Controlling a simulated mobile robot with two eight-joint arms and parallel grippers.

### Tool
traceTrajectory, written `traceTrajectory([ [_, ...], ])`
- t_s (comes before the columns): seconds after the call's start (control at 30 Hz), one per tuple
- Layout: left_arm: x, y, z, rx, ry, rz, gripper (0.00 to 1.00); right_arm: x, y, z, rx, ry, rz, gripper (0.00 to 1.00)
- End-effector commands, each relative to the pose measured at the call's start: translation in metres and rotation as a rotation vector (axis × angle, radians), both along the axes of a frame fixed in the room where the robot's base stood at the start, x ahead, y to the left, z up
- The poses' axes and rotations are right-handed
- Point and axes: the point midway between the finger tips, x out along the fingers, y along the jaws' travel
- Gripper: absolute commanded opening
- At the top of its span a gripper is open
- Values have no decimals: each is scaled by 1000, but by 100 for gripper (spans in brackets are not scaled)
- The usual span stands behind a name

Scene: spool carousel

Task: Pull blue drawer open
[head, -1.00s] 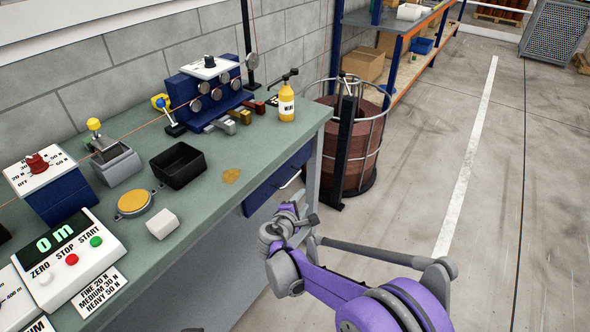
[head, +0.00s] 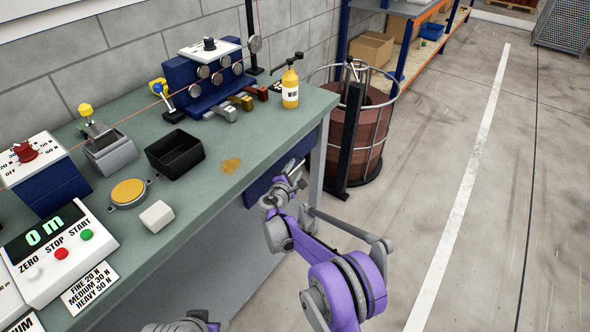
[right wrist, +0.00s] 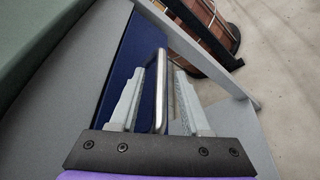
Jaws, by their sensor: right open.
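The blue drawer (head: 258,188) sits under the right end of the green workbench, and its front shows in the right wrist view (right wrist: 126,62). It looks shut. Its metal bar handle (right wrist: 160,92) stands out from the front. My right gripper (head: 296,170) is at the drawer front and partly hides it in the head view. In the right wrist view, its open fingers (right wrist: 157,80) stand on either side of the handle, with gaps between them and the bar. My left gripper is not in view.
The green workbench top (head: 214,196) holds a black bin (head: 175,155), a yellow bottle (head: 290,88), a white block (head: 157,216) and a control box (head: 45,250). A caged brown spool (head: 358,135) stands just beyond the bench end.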

Motion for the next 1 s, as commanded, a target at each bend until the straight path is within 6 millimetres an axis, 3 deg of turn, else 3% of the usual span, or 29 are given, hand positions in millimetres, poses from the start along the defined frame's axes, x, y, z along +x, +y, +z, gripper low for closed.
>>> traceTrajectory([
  [0.37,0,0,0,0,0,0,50,7,-3,-2,0,0,-1,47],
  [0.63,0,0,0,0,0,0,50,7,-3,-2,1,0,-2,2],
  [1.0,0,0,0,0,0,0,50,7,-3,-2,1,1,-1,0],
])
